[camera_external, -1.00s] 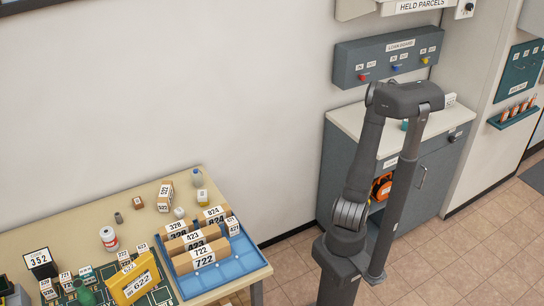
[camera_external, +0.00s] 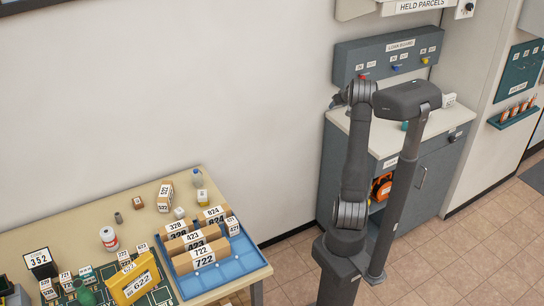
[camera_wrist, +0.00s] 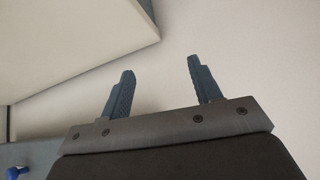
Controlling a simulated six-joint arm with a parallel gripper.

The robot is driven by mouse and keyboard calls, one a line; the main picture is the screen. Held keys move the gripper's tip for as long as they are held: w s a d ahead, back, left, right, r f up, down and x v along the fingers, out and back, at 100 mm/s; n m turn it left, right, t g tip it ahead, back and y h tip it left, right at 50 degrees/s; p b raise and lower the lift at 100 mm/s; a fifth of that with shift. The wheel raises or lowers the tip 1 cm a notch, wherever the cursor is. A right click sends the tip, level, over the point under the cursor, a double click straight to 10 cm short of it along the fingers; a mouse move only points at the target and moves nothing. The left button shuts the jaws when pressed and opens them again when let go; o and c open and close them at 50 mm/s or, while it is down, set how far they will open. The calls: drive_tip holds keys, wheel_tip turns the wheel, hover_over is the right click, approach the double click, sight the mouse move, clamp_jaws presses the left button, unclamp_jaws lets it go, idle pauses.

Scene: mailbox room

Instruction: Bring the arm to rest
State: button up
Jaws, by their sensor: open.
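My gripper (camera_external: 335,103) shows at the upper end of my arm in the external view, in front of the white wall and at the left end of the grey cabinet's top. In the wrist view my gripper (camera_wrist: 158,80) has its two dark blue-grey fingers well apart, with nothing between them. Behind the fingers is plain pale wall.
The grey cabinet (camera_external: 342,165) stands behind my arm, under the loan board (camera_external: 390,55) with coloured keys. The table (camera_external: 120,205) at lower left holds a blue tray (camera_external: 240,262) with numbered parcels. Bare wall and floor lie between table and cabinet.

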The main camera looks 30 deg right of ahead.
drive_tip(key=w+a+n, duration=0.1)
drive_tip(key=w+a, duration=0.1)
drive_tip(key=a, duration=0.4)
drive_tip(key=w+a+f+n+y, duration=0.1)
drive_tip(key=w+a, duration=0.2)
drive_tip(key=a, duration=0.3)
drive_tip(key=shift+w+a+f+y, duration=0.15)
drive_tip(key=shift+w+a+y, duration=0.1)
drive_tip(key=shift+a+y, duration=0.05)
drive_tip(key=shift+o, duration=0.2)
